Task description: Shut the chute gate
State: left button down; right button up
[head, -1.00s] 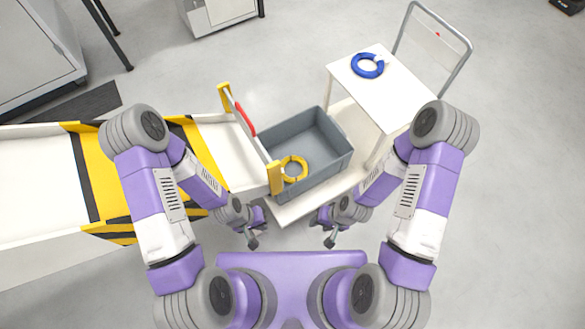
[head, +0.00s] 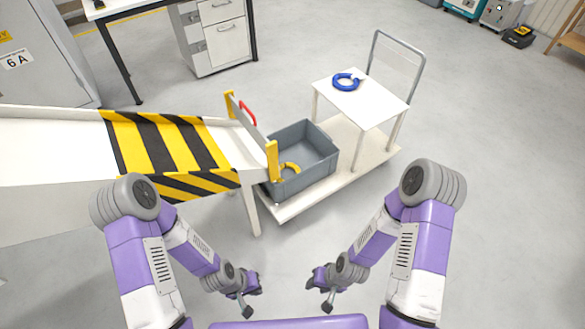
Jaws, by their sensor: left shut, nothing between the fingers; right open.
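The chute (head: 60,150) comes in from the left, with a black-and-yellow striped section near its end. The chute gate (head: 252,128) is a thin pale panel between two yellow posts (head: 272,162) at the chute's right end. A red handle (head: 248,112) is on the gate. I cannot tell whether there is a gap under the panel. My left gripper (head: 247,308) is shut and empty, in front of the chute end and well apart from it. My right gripper (head: 327,306) is open and empty, to the right of the left one.
A grey crate (head: 318,150) with a yellow ring (head: 290,168) in it sits on a low white cart base (head: 345,182) by the chute end. Floor between my arms and the cart is clear.

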aim_at(250, 126)
jog(key=u, duration=0.2)
jog(key=i, duration=0.9)
jog(key=z, duration=0.3)
